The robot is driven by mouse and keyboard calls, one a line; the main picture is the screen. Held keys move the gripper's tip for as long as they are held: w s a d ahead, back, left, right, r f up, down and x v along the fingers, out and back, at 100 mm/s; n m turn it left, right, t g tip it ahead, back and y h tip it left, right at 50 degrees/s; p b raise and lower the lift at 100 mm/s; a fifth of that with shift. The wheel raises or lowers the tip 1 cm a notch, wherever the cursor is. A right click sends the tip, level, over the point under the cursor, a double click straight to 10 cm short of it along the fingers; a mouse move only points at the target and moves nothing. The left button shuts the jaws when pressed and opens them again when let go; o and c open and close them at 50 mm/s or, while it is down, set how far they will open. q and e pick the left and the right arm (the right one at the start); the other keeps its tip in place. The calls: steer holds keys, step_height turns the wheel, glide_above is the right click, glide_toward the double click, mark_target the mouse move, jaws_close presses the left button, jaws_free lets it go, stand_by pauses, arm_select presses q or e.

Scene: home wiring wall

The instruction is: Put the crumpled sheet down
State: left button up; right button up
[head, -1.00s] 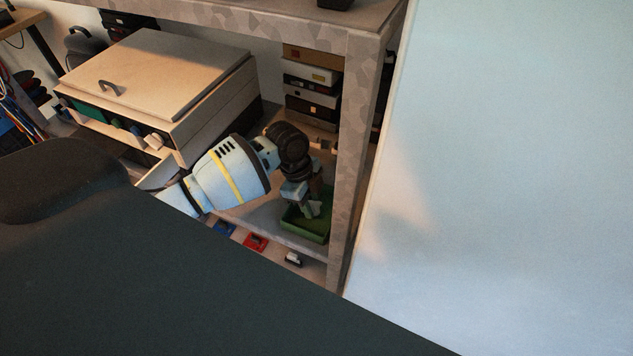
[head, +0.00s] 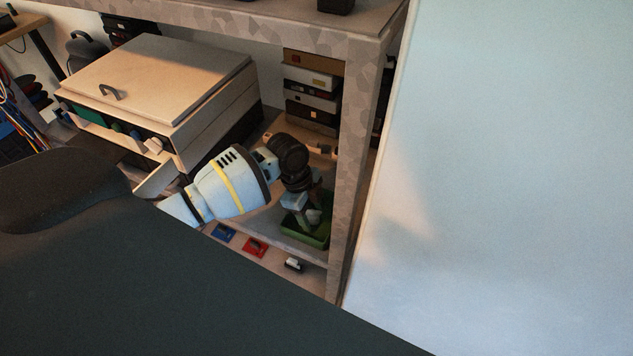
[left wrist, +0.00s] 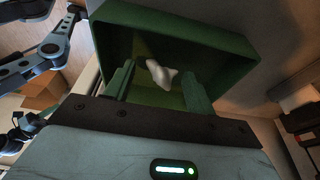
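The crumpled sheet (left wrist: 160,73) is a small white lump in the left wrist view. It shows against the inside of the green tray (left wrist: 225,42), between my left fingers. My left gripper (left wrist: 158,84) is open, with clear gaps between its fingers and the sheet. In the head view my left gripper (head: 307,219) points down into the green tray (head: 318,240) on the low shelf. The sheet is too small to tell apart from the fingers there. Whether it rests on the tray floor I cannot tell. My right gripper is not in view.
A mottled post (head: 355,150) stands close right of my left arm. Stacked boxes (head: 311,95) are behind it, and a large lidded case (head: 160,75) is to the left. Blue (head: 224,232) and red (head: 255,247) items lie in front of the tray.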

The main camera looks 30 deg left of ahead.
arm_select(q)
steer(key=shift+f, duration=0.15)
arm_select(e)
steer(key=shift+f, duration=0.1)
arm_select(q)
steer(key=shift+r, duration=0.5)
steer(key=p+v, duration=0.1)
steer(key=v, duration=1)
steer(key=shift+w+r, duration=0.35)
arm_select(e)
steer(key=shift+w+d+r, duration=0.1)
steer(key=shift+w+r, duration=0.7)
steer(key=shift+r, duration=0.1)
arm_select(q)
steer(key=shift+f, duration=0.1)
